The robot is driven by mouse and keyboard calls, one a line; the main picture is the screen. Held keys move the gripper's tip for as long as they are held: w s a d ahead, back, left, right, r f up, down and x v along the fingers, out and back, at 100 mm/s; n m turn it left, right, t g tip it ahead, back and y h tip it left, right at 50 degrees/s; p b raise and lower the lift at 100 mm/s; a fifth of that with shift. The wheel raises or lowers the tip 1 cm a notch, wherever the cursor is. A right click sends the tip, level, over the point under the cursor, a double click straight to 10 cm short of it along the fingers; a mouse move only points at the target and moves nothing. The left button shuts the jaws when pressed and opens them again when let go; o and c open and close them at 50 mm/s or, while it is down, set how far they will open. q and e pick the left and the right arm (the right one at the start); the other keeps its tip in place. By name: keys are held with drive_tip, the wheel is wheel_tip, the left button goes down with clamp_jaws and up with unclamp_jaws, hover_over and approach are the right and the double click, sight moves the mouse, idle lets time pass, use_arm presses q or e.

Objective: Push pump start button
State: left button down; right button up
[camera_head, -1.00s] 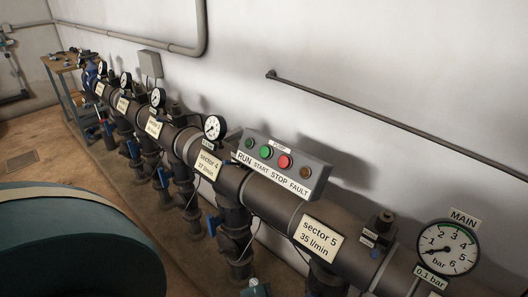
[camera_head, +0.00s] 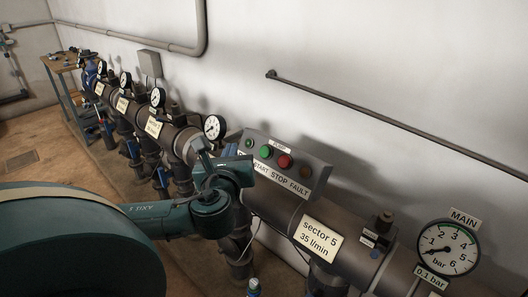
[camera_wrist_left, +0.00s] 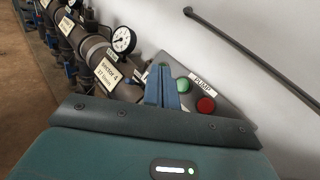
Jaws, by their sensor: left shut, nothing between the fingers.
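The grey pump panel (camera_head: 318,170) sits on the large pipe. It carries the green START button (camera_head: 266,152), the red STOP button (camera_head: 285,161) and a dark FAULT lamp (camera_head: 305,172). My left gripper (camera_head: 231,149) is at the panel's left end, near the RUN lamp (camera_head: 248,143), and covers part of the RUN label. In the left wrist view its blue fingers (camera_wrist_left: 161,72) are together and empty. They appear just left of the green button (camera_wrist_left: 183,85), with the red button (camera_wrist_left: 205,104) farther right. I cannot tell whether the fingertips touch the panel. My right gripper is out of view.
A row of gauges, valves and sector labels runs along the pipe to the back left. The sector 5 label (camera_head: 318,238) and MAIN gauge (camera_head: 447,248) are at the right. A wall rail (camera_head: 400,126) runs above the panel. The space in front of the panel's buttons looks clear.

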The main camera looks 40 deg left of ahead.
sight(265, 152)
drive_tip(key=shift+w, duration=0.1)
use_arm(q)
drive_tip(key=w+f+b, duration=0.1)
drive_tip(key=w, duration=0.1)
drive_tip(key=w+f+b, duration=0.1)
drive_tip(key=w+f, duration=0.1)
drive_tip(key=w, duration=0.1)
drive_tip(key=w+f+b, duration=0.1)
drive_tip(key=w+b, duration=0.1)
drive_tip(key=shift+w+d+f, duration=0.25)
drive_tip(key=shift+w+d, duration=0.1)
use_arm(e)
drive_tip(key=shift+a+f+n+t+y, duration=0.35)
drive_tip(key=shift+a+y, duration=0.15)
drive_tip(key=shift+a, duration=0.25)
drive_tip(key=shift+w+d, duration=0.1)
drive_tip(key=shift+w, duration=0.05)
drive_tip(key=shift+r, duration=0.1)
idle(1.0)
use_arm(q)
drive_tip(key=shift+w+f+p, duration=0.25)
drive_tip(key=shift+w+p, duration=0.05)
drive_tip(key=shift+w, duration=0.05)
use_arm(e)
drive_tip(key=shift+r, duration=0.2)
